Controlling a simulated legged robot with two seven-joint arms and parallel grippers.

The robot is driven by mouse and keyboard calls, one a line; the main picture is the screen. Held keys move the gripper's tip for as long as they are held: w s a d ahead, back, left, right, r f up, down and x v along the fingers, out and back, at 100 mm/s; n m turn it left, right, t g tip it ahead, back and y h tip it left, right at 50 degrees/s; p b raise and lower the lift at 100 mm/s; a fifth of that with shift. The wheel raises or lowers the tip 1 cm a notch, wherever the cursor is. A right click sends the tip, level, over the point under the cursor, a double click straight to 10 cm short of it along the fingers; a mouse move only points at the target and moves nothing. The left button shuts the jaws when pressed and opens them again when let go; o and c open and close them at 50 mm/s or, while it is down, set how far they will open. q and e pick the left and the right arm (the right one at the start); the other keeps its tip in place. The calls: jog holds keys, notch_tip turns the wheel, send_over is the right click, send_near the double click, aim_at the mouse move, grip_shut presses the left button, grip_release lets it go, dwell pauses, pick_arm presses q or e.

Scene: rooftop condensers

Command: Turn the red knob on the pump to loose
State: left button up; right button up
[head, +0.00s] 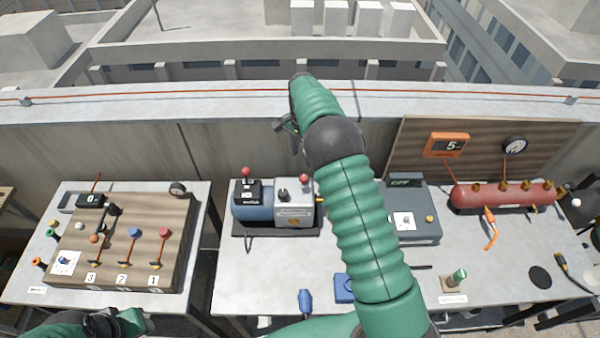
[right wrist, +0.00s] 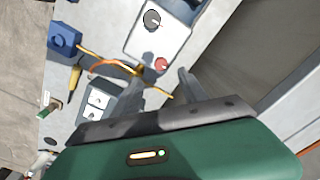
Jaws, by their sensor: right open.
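The pump (head: 296,214) stands on the middle table, a blue motor joined to a light grey box. A red knob (head: 304,178) sits on the grey box beside a black knob (head: 283,194). Another red knob (head: 245,171) tops the black part at left. My right gripper (head: 287,137) is open above and behind the pump. In the right wrist view, the grey box's red knob (right wrist: 161,64) appears between and just beyond the open fingertips (right wrist: 161,73), apparently not touched. The knob's setting cannot be read. My left gripper (head: 128,321) is at the lower left, its fingers unclear.
A wooden panel (head: 180,215) with several levers stands on the left table. Right of my arm are a grey device (head: 425,228) and a red tank (head: 505,194) with valves. A blue block (head: 344,288) lies near the front. A concrete parapet (head: 230,150) runs behind the tables.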

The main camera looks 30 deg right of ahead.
aim_at(304, 176)
jog(key=f+p, duration=0.1)
jog(key=f, duration=0.2)
jog(key=d+f, duration=0.1)
jog(key=f, duration=0.3)
jog(key=f+p, duration=0.1)
jog(key=f, duration=0.2)
jog(key=shift+w+d+f+p, duration=0.25)
jog(key=shift+w+d+p, duration=0.05)
jog(key=shift+d+p, duration=0.05)
jog(key=shift+a+f, duration=0.15)
jog(key=shift+f, duration=0.2)
jog(key=shift+s+a, duration=0.15)
jog(key=shift+a, duration=0.25)
jog(key=shift+c, duration=0.8)
jog(key=shift+d, duration=0.1)
jog(key=c, duration=0.5)
pick_arm(q)
jog(key=r, duration=0.1)
jog(key=d+r, duration=0.1)
jog(key=r, duration=0.1)
jog(key=shift+w+d+r, duration=0.1)
jog(key=shift+w+r, duration=0.05)
jog(key=shift+r, duration=0.05)
pick_arm(e)
jog(key=shift+d, duration=0.2)
grip_shut()
